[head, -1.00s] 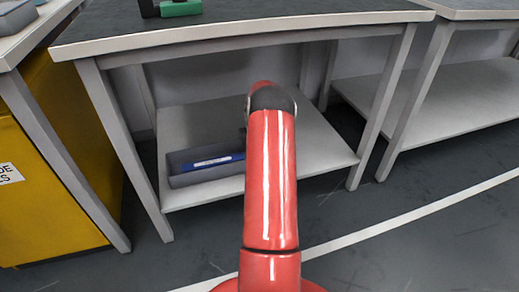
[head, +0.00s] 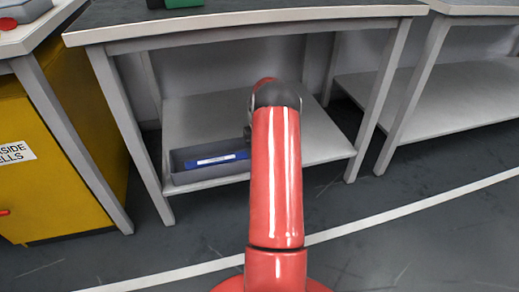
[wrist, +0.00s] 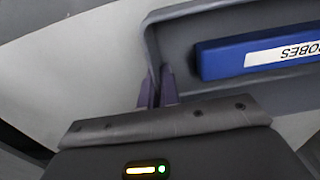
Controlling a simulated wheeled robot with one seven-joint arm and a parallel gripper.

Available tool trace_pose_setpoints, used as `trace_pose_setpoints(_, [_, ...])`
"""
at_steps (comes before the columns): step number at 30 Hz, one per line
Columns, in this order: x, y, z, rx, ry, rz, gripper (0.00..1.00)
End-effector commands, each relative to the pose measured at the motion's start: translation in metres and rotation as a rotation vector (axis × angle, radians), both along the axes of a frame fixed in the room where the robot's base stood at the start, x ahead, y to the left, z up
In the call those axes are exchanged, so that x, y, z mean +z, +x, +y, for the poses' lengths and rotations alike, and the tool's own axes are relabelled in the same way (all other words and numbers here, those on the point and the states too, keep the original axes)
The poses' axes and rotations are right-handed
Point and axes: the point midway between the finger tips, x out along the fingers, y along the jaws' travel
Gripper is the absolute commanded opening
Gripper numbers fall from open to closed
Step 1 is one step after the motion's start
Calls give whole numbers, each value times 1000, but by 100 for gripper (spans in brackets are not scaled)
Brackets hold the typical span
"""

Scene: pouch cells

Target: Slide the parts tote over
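The parts tote (head: 205,178) is a shallow grey open bin at the front left of the bench's lower shelf. A blue box (head: 222,159) with a white label lies inside it. In the wrist view the tote (wrist: 185,25) fills the upper right, and the blue box (wrist: 240,57) shows part of the word PROBES. My gripper (wrist: 158,82) is at one wall of the tote, its two dark fingers close together with the wall seeming to run between them. My red arm hides the gripper in the head view.
The lower shelf (head: 300,135) is bare behind and to the right of the tote. Grey bench legs (head: 132,135) stand at the shelf's left and right (head: 378,100). A yellow cabinet (head: 60,150) stands at the left. A second bench's shelf (head: 440,100) is at the right.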

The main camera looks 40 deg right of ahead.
Motion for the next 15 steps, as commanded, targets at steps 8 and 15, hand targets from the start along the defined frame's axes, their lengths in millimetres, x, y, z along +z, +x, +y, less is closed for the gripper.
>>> trace_pose_setpoints(8, [0, 0, 0, 0, 0, 0, 29])
trace_pose_setpoints(15, [4, 0, 0, 0, -1, -2, 29])
